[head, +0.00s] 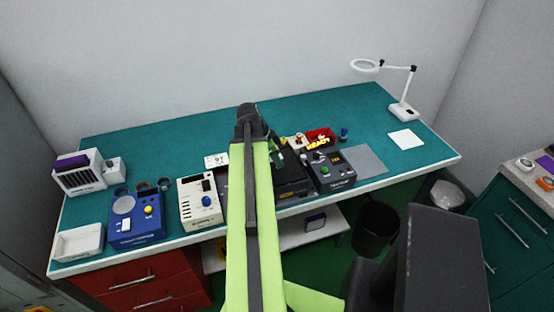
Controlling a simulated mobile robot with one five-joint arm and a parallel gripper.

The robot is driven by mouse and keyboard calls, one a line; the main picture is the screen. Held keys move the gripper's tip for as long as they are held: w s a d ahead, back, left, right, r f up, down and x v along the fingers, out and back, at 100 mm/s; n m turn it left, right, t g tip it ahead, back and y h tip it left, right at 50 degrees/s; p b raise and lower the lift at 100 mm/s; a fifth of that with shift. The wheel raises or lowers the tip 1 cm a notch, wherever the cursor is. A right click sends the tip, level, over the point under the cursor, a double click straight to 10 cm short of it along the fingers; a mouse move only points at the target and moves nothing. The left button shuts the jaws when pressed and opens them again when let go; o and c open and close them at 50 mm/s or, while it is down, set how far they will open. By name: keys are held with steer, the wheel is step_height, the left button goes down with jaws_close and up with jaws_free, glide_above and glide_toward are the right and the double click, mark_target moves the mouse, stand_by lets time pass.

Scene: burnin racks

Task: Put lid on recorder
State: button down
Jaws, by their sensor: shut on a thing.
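My arm reaches out over the workbench and bends down at its far end. My gripper (278,158) is small and partly hidden by the arm. It is shut on a dark thing that I take to be the lid; its outline is hard to tell from the black box below. That black box (294,186), which looks like the recorder, stands at the front middle of the bench, just right of my arm. Its left part is hidden. I cannot tell whether the held thing touches it.
A dark grey device with knobs (334,172) stands close on the right, a red bin (322,136) behind it. A cream device (200,202) and a blue device (137,230) stand left. A magnifier lamp (402,110) stands back right. The bench's back left is clear.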

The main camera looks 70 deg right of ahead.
steer(key=shift+f, duration=0.15)
stand_by(0.3)
steer(key=c, duration=1.2)
jaws_free()
steer(key=shift+o, duration=0.2)
step_height(320, 180, up, 5)
steer(key=p, duration=0.4)
steer(key=shift+s+p, duration=0.1)
steer(key=shift+p, duration=0.3)
step_height(320, 180, up, 4)
steer(key=p, duration=0.4)
